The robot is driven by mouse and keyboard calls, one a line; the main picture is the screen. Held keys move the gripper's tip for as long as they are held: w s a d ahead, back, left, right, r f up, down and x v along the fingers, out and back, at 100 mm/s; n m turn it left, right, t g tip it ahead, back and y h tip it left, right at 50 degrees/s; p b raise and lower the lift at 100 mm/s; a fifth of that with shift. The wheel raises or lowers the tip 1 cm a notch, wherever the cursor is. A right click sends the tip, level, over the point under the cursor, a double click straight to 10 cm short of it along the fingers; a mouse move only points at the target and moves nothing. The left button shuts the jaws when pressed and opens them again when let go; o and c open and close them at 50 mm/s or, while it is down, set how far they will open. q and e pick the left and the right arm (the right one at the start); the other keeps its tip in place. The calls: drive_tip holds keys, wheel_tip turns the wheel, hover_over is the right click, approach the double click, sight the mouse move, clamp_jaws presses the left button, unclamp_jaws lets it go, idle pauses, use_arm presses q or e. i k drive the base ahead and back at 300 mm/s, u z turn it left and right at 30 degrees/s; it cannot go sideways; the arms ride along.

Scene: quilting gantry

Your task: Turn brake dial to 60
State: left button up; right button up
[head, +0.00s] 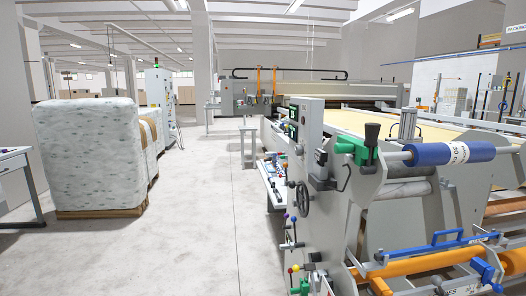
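I cannot make out a brake dial with readable numbers. The grey quilting machine (335,215) fills the right half of the head view. A black handwheel (302,198) is on its near left side. A grey control box (309,125) with small green screens stands above it. Levers with coloured ball knobs (291,232) are lower down. Neither of my grippers is in view.
A wrapped stack (88,155) on a pallet stands at the left, beside a table (12,157) at the left edge. The pale floor (205,215) between the stack and the machine is open. Orange rollers (430,262) lie at the machine's lower right.

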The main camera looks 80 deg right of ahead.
sight(298, 149)
drive_tip(key=u, duration=1.25)
drive_tip(key=i, duration=0.1)
drive_tip(key=z, duration=3.2)
drive_tip(key=k, duration=1.2)
drive_tip(key=u, duration=0.9)
drive_tip(key=i, duration=1.2)
drive_tip(key=z, duration=0.8)
drive_tip(key=i, duration=1.25)
drive_tip(key=z, duration=1.05)
